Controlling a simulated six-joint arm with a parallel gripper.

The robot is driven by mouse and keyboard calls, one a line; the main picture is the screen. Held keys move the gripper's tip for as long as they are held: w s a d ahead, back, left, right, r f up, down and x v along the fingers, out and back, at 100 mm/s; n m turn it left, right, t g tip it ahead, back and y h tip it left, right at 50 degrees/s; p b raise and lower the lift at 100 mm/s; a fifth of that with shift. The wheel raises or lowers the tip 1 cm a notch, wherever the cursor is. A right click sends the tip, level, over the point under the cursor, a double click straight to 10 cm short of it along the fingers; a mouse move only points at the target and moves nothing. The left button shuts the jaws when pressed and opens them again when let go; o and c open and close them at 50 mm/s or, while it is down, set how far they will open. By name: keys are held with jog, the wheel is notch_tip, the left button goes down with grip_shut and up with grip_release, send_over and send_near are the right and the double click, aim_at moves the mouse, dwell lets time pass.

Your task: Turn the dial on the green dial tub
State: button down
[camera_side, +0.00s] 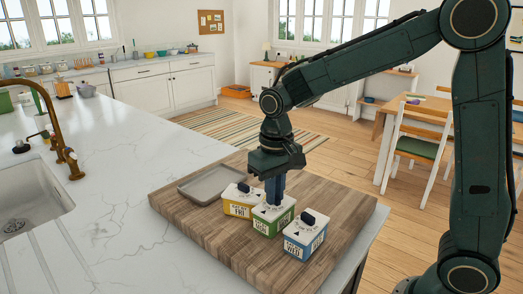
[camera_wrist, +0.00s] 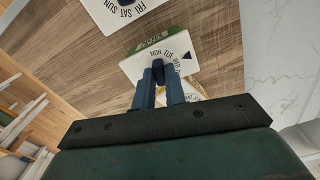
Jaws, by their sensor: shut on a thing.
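The green dial tub (camera_side: 268,226) stands in the middle of a row of three tubs on the wooden board. It has a white top with day names around a dark dial. My gripper (camera_side: 274,198) points down over it, shut on the dial, which the fingers mostly hide in the side view. In the wrist view, my gripper (camera_wrist: 158,76) has its two blue fingers on either side of the dark dial (camera_wrist: 157,64). The lettering MON TUE WED and a black arrow show on the green tub's top (camera_wrist: 181,54).
The yellow tub (camera_side: 236,210) is close on the left and the blue tub (camera_side: 298,249) close on the right, each with a raised black dial. A grey tray (camera_side: 190,189) lies behind left. The board's front (camera_side: 225,255) is clear. A sink and tap are far left.

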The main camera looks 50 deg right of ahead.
jog(key=shift+m, duration=0.4)
jog(key=m, duration=0.4)
jog(key=shift+m, duration=2)
jog(key=c, duration=1.4)
grip_release()
jog(key=shift+c, duration=0.2)
jog(key=shift+r, duration=0.15)
notch_tip(320, 180, up, 14)
jog(key=shift+f, duration=0.2)
